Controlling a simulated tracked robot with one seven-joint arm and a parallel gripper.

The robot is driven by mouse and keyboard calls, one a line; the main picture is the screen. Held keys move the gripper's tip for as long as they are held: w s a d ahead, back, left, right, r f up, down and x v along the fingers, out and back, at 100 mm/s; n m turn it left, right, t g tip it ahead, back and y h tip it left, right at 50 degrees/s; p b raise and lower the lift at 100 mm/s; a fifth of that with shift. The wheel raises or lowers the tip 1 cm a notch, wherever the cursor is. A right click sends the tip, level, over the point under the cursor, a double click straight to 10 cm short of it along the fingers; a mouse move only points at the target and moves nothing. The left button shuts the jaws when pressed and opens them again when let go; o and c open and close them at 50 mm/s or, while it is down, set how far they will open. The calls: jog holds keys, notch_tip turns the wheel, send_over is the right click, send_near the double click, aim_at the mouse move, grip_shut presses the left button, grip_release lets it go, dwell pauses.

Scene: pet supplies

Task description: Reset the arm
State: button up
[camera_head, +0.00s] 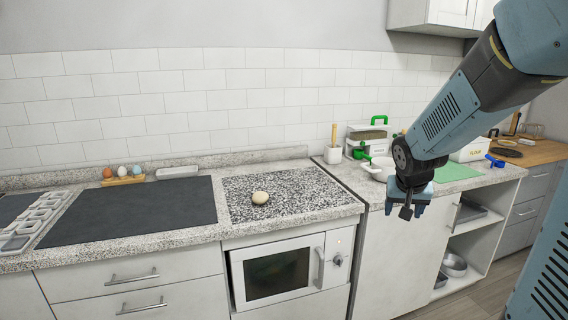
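My gripper (406,211) hangs at the end of my blue-grey arm on the right side of the view, pointing down. It is in front of the counter's front edge, right of the oven. The fingers are small and dark here, and I cannot tell whether they are apart or together. No object shows clearly between them. Part of the counter and a cupboard front lie behind my arm and gripper.
A pale round object (260,197) sits on the speckled board (290,190) above the white oven (277,274). A wooden egg holder (123,181) stands at the back left. White and green containers (367,132) and a green mat (455,173) are behind my arm. The dark mat (130,211) is clear.

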jog(key=s+a+r+n, duration=0.1)
jog(key=s+a+r, duration=0.1)
jog(key=s, duration=0.4)
jog(key=s+a+r+n+y, duration=0.1)
jog(key=s+a+r, duration=0.1)
jog(key=s+r, duration=0.2)
jog(key=s+a+r+n+y, duration=0.1)
jog(key=s+a+r, duration=0.1)
jog(key=s, duration=0.8)
jog(key=shift+s+a+r, duration=0.15)
jog(key=shift+a+r, duration=0.15)
jog(key=shift+r, duration=0.55)
